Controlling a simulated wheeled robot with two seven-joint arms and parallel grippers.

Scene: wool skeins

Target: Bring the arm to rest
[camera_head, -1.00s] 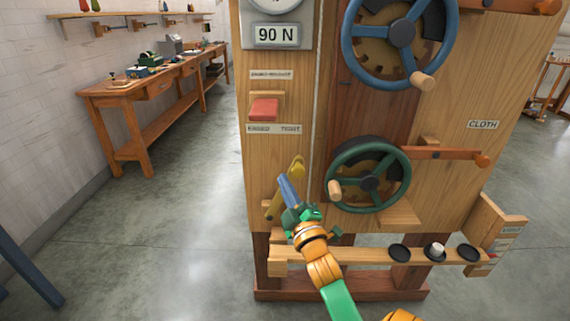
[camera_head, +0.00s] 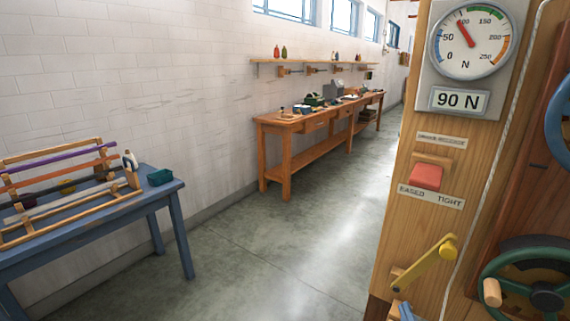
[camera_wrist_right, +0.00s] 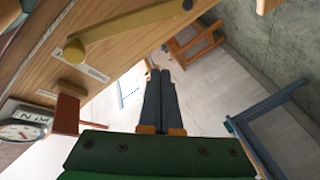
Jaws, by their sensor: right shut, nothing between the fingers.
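My left gripper is in neither view. Most of my right arm is outside the head view.
The wooden machine panel (camera_head: 405,225) fills the right side, with a dial (camera_head: 470,40), a red block (camera_head: 425,177) and a green handwheel (camera_head: 525,285). A blue table (camera_head: 75,232) with a rack stands left, a wooden workbench (camera_head: 273,160) behind. The floor between is clear.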

